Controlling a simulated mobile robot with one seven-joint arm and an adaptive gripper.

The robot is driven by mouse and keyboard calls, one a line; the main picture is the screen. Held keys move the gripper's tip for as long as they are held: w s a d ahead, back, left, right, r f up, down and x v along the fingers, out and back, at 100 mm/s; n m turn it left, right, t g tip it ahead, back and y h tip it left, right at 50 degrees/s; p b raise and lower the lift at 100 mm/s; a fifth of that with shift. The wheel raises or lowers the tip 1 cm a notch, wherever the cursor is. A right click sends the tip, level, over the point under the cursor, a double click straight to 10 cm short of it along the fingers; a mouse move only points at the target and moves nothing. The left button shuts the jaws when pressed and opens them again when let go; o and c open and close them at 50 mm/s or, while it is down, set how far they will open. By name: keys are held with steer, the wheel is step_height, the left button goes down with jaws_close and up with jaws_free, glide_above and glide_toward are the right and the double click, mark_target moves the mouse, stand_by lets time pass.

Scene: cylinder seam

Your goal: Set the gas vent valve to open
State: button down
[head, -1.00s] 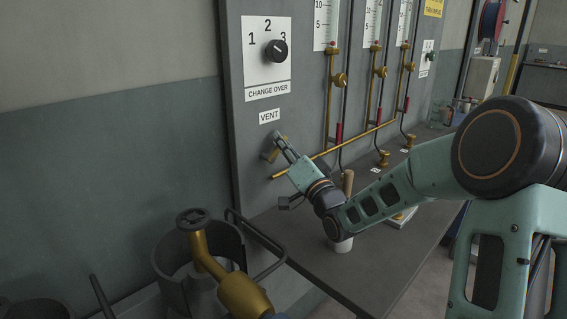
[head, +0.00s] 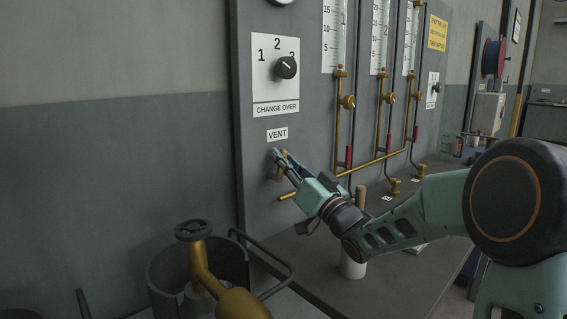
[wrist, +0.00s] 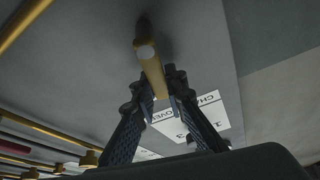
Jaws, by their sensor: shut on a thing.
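The gas vent valve is a brass fitting (head: 276,173) on the grey panel, just below the VENT label (head: 277,134). My gripper (head: 282,156) reaches it from the lower right, with its fingers at the valve. In the wrist view, the brass valve handle (wrist: 152,66) runs from the panel down between my two fingertips (wrist: 158,84), which are shut on it. The fingers hide part of the valve in the head view, so its exact setting is hard to read.
The CHANGE OVER dial (head: 286,67) sits above the label. A thin brass pipe (head: 370,163) runs right of the valve, below the flow tubes. A white cup with a wooden handle (head: 352,262) stands on the bench under my arm. A dark pot (head: 165,270) stands lower left.

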steer(key=c, duration=1.9)
jaws_free()
steer(key=shift+c, duration=0.2)
step_height(320, 180, up, 10)
